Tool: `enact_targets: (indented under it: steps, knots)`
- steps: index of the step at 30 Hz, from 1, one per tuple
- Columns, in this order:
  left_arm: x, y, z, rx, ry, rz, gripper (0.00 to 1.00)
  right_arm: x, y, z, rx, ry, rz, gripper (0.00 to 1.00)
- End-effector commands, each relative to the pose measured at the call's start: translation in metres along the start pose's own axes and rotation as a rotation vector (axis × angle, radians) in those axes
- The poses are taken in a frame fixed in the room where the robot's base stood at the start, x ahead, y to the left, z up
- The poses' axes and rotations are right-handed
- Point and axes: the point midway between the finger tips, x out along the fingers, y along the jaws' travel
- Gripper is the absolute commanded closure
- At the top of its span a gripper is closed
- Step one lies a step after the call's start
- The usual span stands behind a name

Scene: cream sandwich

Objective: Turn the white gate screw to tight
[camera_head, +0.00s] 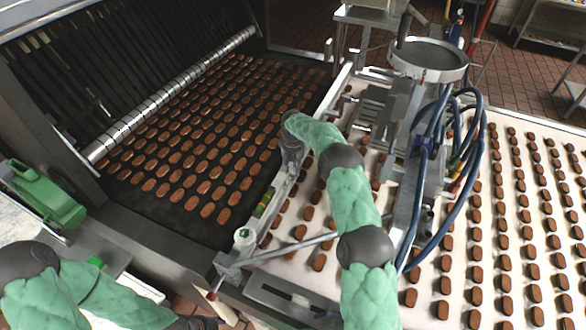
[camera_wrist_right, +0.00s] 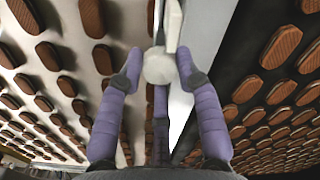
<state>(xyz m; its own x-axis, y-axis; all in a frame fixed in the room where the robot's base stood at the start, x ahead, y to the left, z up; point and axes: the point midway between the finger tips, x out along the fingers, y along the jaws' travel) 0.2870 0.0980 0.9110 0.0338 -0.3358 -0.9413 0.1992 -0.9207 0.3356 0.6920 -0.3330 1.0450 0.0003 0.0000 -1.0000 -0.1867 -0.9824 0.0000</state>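A pale white, round screw knob (camera_wrist_right: 159,66) sits on the rail in the right wrist view. Another white knob (camera_head: 243,235) stands at the near end of the rail.
The dark belt (camera_head: 180,222) on the left and the pale belt (camera_head: 505,235) on the right carry rows of brown biscuits. A metal machine with a round hopper (camera_head: 428,60) and blue hoses (camera_head: 458,215) stands right of my right arm. A green part (camera_head: 45,195) is at the left.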

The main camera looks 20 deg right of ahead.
Motion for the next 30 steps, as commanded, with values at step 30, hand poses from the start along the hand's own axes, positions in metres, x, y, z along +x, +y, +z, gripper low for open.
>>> enact_targets:
  steps: [30]
  knots:
    - [0.034, -0.012, -0.001, 0.000, 0.000, 0.000, 0.60, 0.000, -0.001, 0.001, 0.476, -0.003, 0.000, 0.98]
